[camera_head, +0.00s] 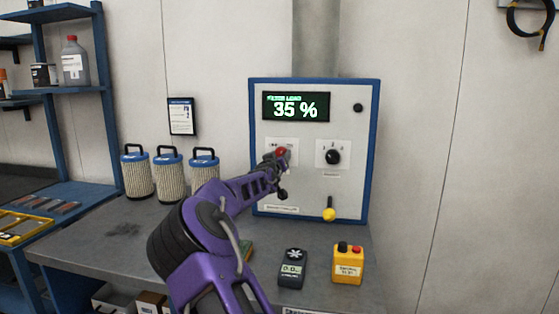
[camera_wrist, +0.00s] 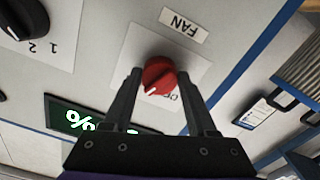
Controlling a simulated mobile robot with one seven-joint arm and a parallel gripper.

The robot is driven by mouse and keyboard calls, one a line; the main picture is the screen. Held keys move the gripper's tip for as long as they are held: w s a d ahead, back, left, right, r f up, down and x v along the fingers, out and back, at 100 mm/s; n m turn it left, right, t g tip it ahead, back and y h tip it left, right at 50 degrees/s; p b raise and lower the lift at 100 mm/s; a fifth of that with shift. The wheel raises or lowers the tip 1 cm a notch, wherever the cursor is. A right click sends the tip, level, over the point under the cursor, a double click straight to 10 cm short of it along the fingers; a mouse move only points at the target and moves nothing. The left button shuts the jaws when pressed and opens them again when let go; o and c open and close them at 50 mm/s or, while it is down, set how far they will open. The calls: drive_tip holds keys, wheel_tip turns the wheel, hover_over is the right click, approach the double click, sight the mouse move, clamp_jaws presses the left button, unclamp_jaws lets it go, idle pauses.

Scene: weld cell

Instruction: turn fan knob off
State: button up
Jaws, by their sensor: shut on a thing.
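The fan knob (camera_wrist: 160,77) is a red rotary knob on a white plate, with a "FAN" label beside it in the wrist view. In the head view the red knob (camera_head: 282,151) shows just past my gripper (camera_head: 277,160), on the left of the control panel. In the wrist view my gripper (camera_wrist: 160,85) has one finger on each side of the knob and is shut on it. The knob has a pale pointer mark. The plate's lettering is partly hidden by the right finger, so I cannot read the knob's setting.
The blue-framed panel (camera_head: 353,185) carries a display (camera_head: 296,107) reading 35 %, a black knob (camera_head: 333,157) and a yellow-tipped lever (camera_head: 329,214). Several filter cartridges (camera_head: 169,176) stand left. A meter (camera_head: 291,268) and a yellow button box (camera_head: 348,264) stand on the bench.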

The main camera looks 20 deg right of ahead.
drive_tip(key=shift+r+n+b, duration=0.1)
drive_tip(key=shift+n+b, duration=1.95)
drive_tip(key=shift+n, duration=4.85)
drive_tip(key=o, duration=1.4)
drive_tip(key=shift+c, duration=0.2)
drive_tip(key=shift+s, duration=0.1)
drive_tip(key=v, duration=1.7)
